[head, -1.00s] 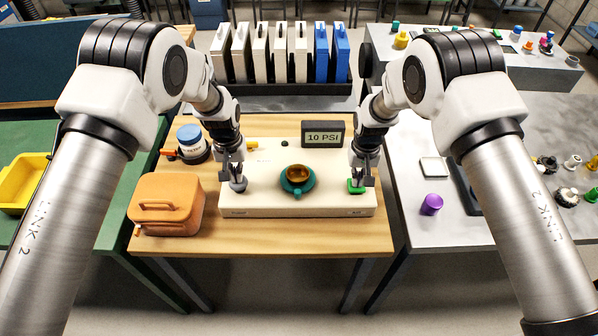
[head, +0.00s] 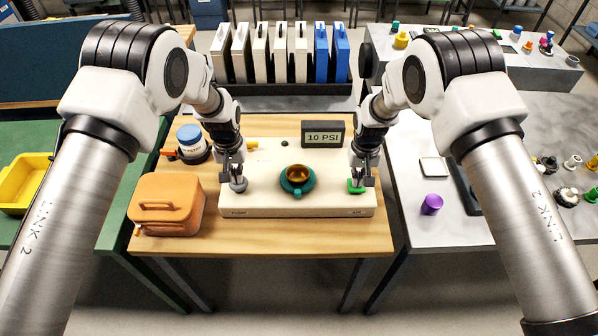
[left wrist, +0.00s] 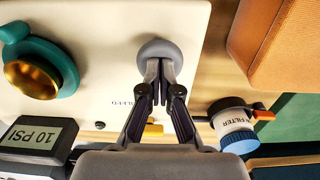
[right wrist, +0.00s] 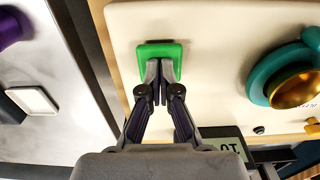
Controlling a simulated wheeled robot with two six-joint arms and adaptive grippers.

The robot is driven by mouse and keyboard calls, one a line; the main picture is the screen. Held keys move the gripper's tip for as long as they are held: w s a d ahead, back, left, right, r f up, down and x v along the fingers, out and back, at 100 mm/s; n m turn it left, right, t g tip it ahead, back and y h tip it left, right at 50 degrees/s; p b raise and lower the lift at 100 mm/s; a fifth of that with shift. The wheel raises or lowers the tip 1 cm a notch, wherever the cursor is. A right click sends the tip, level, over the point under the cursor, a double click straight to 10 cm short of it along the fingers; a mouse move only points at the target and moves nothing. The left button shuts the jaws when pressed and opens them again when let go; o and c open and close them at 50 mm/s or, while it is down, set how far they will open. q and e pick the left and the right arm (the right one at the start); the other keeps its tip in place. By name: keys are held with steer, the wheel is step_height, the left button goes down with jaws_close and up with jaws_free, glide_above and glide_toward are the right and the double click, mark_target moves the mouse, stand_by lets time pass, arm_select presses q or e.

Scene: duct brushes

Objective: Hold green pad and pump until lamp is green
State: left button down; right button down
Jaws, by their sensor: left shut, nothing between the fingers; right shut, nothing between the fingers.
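A cream box (head: 265,210) stands on the wooden table. The green pad (head: 357,188) is at its right front; it also shows in the right wrist view (right wrist: 172,48). My right gripper (head: 361,181) is shut and empty, its tips at the pad. A round grey pump button (head: 239,187) is at the left front, also in the left wrist view (left wrist: 157,47). My left gripper (head: 236,178) is shut and empty, its tips at the button. How far either is pressed I cannot tell. A small dark dome (head: 284,143), possibly the lamp, shows no green light. The display (head: 322,134) reads 10 PSI.
A teal ring with a brass centre (head: 297,180) sits on the box between my grippers. An orange case (head: 167,204) and a blue-capped filter jar (head: 190,140) stand to the left. A purple part (head: 431,204) is on the grey table at right. Upright panels stand behind.

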arm_select(q)
steer(key=shift+f, duration=0.55)
steer(key=shift+r, duration=1.15)
step_height(320, 180, up, 7)
stand_by(0.3)
